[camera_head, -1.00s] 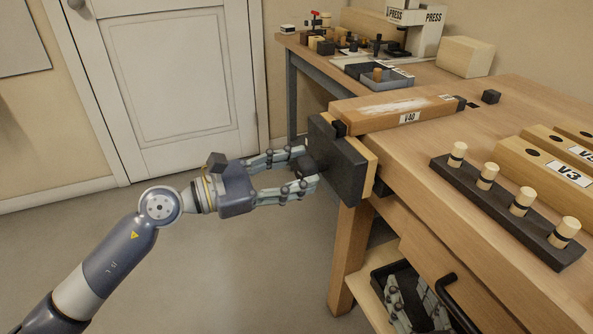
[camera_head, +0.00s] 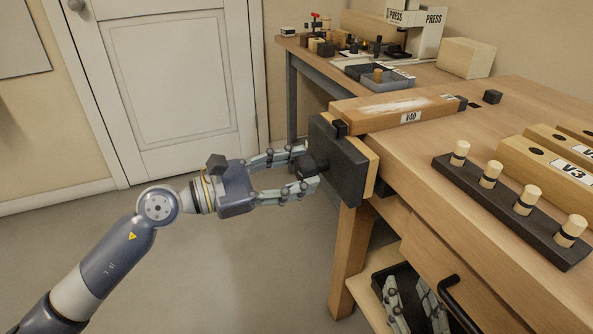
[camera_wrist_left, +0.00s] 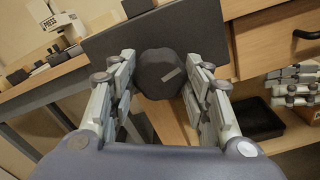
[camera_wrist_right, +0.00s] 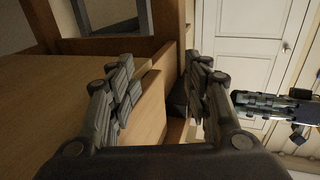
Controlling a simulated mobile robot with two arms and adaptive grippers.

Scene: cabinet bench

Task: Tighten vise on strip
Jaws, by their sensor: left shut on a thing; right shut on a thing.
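The vise has a dark square jaw plate (camera_head: 345,175) with a wooden facing at the bench's left end. Its round dark knob is between the fingers of my left gripper (camera_head: 305,170), shut on it. The knob (camera_wrist_left: 160,73) faces the left wrist camera. A wooden bar labelled V40 (camera_head: 410,111) lies behind the jaw. A small black piece (camera_head: 340,128) stands at the jaw's top; I cannot tell whether it or the bar is the strip. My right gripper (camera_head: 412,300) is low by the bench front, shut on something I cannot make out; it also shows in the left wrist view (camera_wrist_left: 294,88).
A peg rack (camera_head: 510,215) and a block labelled V3 (camera_head: 540,165) are on the bench at right. A dark handle (camera_head: 455,300) sticks out near my right gripper. A dark tray (camera_wrist_left: 265,120) is below. Floor at left is clear.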

